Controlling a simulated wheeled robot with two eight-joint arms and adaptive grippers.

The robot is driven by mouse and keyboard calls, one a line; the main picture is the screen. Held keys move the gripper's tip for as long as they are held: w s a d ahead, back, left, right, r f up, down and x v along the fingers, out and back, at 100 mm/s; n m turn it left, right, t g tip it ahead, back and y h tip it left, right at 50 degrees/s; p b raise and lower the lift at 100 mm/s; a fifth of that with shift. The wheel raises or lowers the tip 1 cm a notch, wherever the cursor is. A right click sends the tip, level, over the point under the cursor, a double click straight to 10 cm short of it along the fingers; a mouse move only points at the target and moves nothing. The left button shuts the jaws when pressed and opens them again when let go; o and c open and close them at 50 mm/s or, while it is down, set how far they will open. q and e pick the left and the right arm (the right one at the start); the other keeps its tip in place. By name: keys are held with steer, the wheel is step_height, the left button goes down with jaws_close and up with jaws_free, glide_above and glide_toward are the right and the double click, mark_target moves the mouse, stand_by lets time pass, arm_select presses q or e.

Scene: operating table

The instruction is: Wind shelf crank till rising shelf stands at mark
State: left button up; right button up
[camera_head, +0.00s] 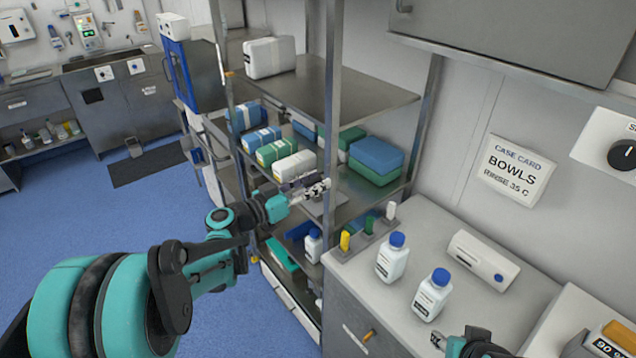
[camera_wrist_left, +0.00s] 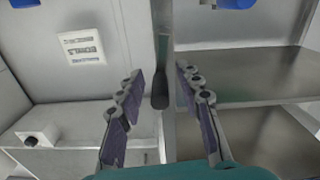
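The metal shelf rack (camera_head: 331,100) stands in the middle of the head view, with several levels. My left gripper (camera_head: 310,188) is at the rack's front post, near the middle level. In the left wrist view its two fingers (camera_wrist_left: 160,110) are apart. A dark upright bar with a rounded end (camera_wrist_left: 160,85) shows between them, with gaps on both sides; I cannot tell whether it is the crank. Which shelf is the rising one, and where the mark is, I cannot tell. My right gripper (camera_head: 438,341) is at the lower edge, mostly cut off, above the counter.
Two blue-capped bottles (camera_head: 393,258) (camera_head: 432,295) and a white device (camera_head: 483,262) stand on the counter (camera_head: 400,335) at the right. A small stand holds yellow, green and white pegs (camera_head: 345,241). Blue floor (camera_head: 150,215) is open at left.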

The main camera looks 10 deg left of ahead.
arm_select(q)
steer(key=shift+w+d, duration=0.4)
steer(key=shift+w, duration=0.05)
steer(key=shift+c, duration=0.4)
jaws_close()
steer(key=shift+a+n, duration=0.1)
steer(key=shift+n, duration=0.2)
